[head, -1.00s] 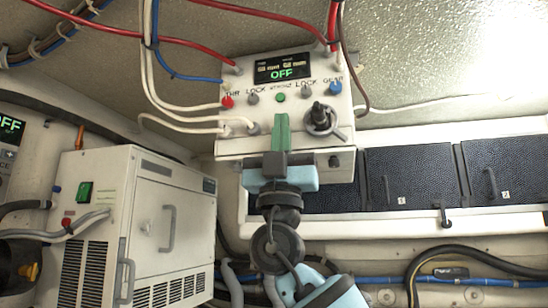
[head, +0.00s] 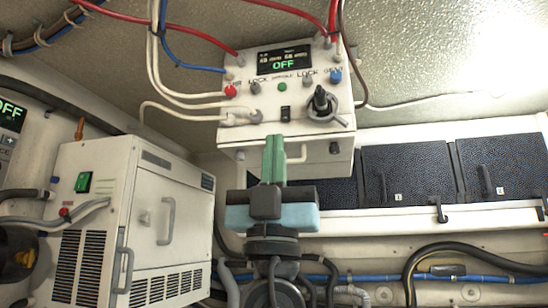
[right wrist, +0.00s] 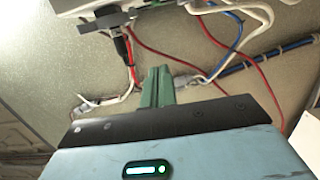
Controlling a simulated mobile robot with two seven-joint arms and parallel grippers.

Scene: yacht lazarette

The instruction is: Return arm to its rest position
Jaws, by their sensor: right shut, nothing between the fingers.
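My right gripper (head: 273,150) is in the middle of the head view, with its green fingers shut together and nothing between them. It points up, just below and in front of the white control box (head: 240,135), and covers part of the box's lower front. In the right wrist view the shut green fingers (right wrist: 154,88) stand clear against the speckled ceiling panel, with the box's edge above them. The box's display (head: 284,61) reads OFF. A black switch (head: 285,113) and a black lever (head: 321,101) show on its face. My left gripper is out of view.
A white cabinet unit (head: 135,215) with handles and vents stands at left. Dark numbered locker doors (head: 405,175) line the right. Red (head: 180,27), white and blue cables run around the box. Hoses (head: 470,258) run along the lower right wall.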

